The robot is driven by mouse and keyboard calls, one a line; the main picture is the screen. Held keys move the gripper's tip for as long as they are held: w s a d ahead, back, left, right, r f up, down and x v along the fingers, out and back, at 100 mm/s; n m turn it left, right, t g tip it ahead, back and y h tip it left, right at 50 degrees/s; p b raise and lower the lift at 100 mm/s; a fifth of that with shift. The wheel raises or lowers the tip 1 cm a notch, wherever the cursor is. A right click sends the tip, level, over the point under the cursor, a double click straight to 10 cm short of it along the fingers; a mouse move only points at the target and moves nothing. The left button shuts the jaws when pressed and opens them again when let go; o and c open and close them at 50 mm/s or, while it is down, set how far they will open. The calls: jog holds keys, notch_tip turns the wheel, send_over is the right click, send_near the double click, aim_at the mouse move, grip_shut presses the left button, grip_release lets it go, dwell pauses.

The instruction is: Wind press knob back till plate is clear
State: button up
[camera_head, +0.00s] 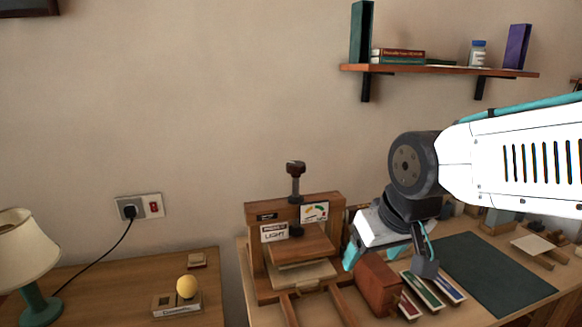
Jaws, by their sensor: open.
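The wooden book press (254,250) stands on the right-hand table. Its dark knob (295,168) sits on top of an upright screw (296,190) above the frame's crossbar. The brown plate (300,243) hangs inside the frame. A pale slab (304,274) lies under the plate; I cannot tell whether the two touch. A dial with coloured marks (315,212) and a sign reading "LIGHT" (275,233) are on the frame. My gripper (388,263) is open, pointing down, to the right of the press and lower than the knob. It is apart from the knob, with nothing visibly held.
A reddish-brown block (378,287) is just below my gripper. Several coloured books (433,289) lie beside it, left of a dark green mat (490,272). A wall shelf (440,70) holds books and a jar. A lamp (30,255) and yellow ball (186,287) are at left.

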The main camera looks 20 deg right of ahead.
jog(key=w+a+t, duration=0.1)
jog(key=w+t, duration=0.5)
jog(key=w, duration=1.1)
jog(key=t, duration=0.6)
send_near(299, 168)
jog(key=w, duration=0.1)
jog(key=w+f, duration=0.1)
jog(key=w, duration=0.2)
jog(key=shift+a+f, duration=0.15)
jog(key=shift+f, duration=0.2)
jog(key=shift+w+r+t, duration=0.2)
jog(key=shift+w+t, duration=0.4)
jog(key=shift+t, duration=0.1)
jog(key=w, duration=0.7)
jog(key=shift+w, duration=0.2)
jog(key=c, duration=1)
